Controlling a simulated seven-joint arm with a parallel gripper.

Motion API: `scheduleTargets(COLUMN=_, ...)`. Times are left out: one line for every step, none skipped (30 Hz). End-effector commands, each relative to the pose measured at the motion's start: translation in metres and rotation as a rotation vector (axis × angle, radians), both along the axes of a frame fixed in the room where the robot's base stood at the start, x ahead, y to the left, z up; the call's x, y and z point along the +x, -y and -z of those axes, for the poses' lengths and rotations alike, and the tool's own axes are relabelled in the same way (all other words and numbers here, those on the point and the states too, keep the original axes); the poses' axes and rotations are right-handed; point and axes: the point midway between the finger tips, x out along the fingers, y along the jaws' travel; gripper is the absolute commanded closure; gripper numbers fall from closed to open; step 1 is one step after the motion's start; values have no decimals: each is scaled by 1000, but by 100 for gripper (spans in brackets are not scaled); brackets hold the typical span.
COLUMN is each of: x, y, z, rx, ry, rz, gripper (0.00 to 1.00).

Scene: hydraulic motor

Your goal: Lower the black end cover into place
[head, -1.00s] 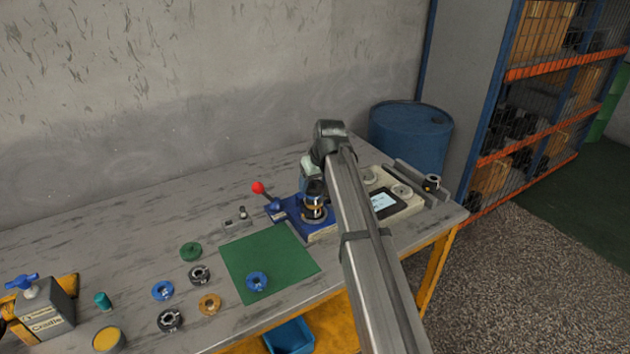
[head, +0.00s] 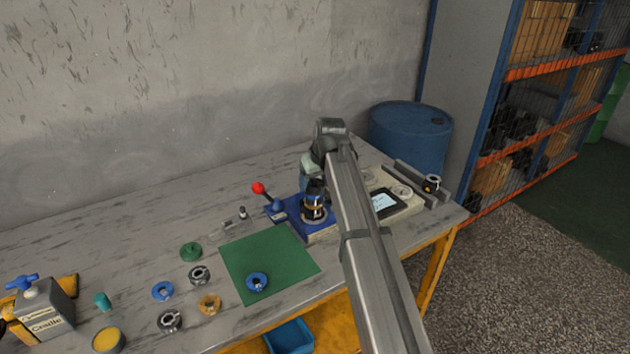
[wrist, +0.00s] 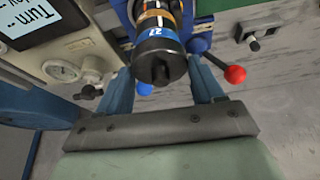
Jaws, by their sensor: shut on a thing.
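The black end cover (wrist: 160,62) is in the middle of the wrist view, round, with a dark knob on its end face. My gripper (wrist: 163,75) has one finger on each side of it and is shut on it. Blue and orange bands (wrist: 155,18) show directly beyond the cover. In the head view the cover (head: 315,187) stands upright above the motor stack (head: 313,212) on the blue fixture (head: 290,207). My arm partly hides the fixture, and I cannot tell whether the cover is fully seated.
A red-knobbed lever (head: 258,188) rises at the fixture's left. A tester with a screen (head: 385,203) stands close on the right. The back of the bench is clear.

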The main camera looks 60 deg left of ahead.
Motion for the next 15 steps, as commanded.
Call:
scheduleTargets(x=0, y=0, z=0, rx=1, ry=0, rz=0, gripper=76)
scheduleTargets(x=0, y=0, z=0, rx=1, ry=0, rz=0, gripper=76)
scheduleTargets(x=0, y=0, z=0, rx=1, ry=0, rz=0, gripper=76)
scheduleTargets(x=0, y=0, z=0, rx=1, ry=0, rz=0, gripper=76)
scheduleTargets(x=0, y=0, z=0, rx=1, ry=0, rz=0, gripper=76)
scheduleTargets(x=0, y=0, z=0, rx=1, ry=0, rz=0, gripper=76)
scheduleTargets(x=0, y=0, z=0, rx=1, ry=0, rz=0, gripper=76)
scheduleTargets(x=0, y=0, z=0, rx=1, ry=0, rz=0, gripper=76)
scheduleTargets(x=0, y=0, z=0, rx=1, ry=0, rz=0, gripper=76)
scheduleTargets(x=0, y=0, z=1, rx=1, ry=0, rz=0, gripper=76)
scheduleTargets(x=0, y=0, z=1, rx=1, ry=0, rz=0, gripper=76)
scheduleTargets(x=0, y=0, z=1, rx=1, ry=0, rz=0, gripper=76)
scheduleTargets(x=0, y=0, z=2, rx=1, ry=0, rz=0, gripper=76)
scheduleTargets(x=0, y=0, z=2, rx=1, ry=0, rz=0, gripper=76)
scheduleTargets(x=0, y=0, z=3, rx=1, ry=0, rz=0, gripper=76)
